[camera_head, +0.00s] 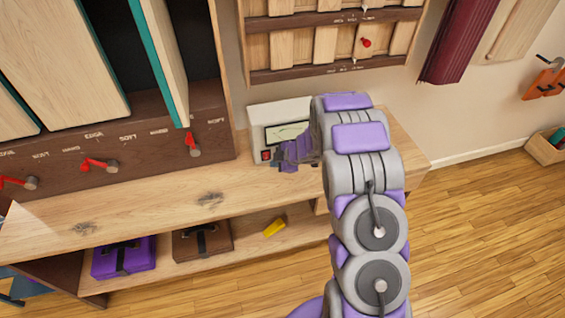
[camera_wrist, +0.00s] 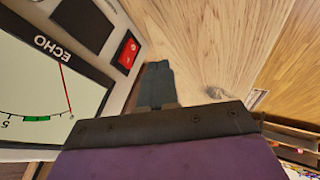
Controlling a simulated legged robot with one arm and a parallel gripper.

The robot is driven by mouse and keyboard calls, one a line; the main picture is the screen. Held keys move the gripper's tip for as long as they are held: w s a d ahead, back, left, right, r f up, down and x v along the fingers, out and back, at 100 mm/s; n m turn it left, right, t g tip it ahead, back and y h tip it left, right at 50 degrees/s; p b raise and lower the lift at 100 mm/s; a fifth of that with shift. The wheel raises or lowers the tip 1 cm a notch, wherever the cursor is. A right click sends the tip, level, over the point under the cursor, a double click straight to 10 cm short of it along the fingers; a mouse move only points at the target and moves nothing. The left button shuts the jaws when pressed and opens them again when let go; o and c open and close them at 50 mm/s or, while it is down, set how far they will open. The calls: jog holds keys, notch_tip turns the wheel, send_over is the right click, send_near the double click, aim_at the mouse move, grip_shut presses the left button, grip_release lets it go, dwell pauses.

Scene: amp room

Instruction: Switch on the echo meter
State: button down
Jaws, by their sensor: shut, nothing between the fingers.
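The echo meter (camera_head: 278,112) is a pale box on the wooden bench, against the wall. In the wrist view its white dial (camera_wrist: 35,90) appears upside down, with the word ECHO, a red needle and a green band on the scale. A red rocker switch (camera_wrist: 127,52) in a black frame sits on its face; it also shows low on the front in the head view (camera_head: 266,156). My gripper (camera_wrist: 157,70) is shut and empty. Its fingertips are close beside the switch, over bare wood in the picture; I cannot tell whether they touch the meter.
Left of the meter stands a brown panel (camera_head: 120,150) with red levers, under tall wooden boards. The bench top (camera_head: 150,205) is clear there. A purple case (camera_head: 123,258), a brown case (camera_head: 202,241) and a yellow object (camera_head: 274,228) lie on the shelf below.

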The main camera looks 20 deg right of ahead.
aim_at(265, 157)
jog(key=shift+x, duration=1.2)
jog(key=shift+w, duration=0.95)
jog(key=shift+w+r, duration=0.15)
jog(key=shift+w, duration=0.8)
jog(key=shift+w+d+r, duration=0.1)
jog(key=shift+r, duration=0.05)
jog(key=shift+w+r+p, duration=0.1)
jog(key=shift+r+p, duration=0.05)
jog(key=shift+p, duration=0.55)
jog(key=shift+w, duration=0.15)
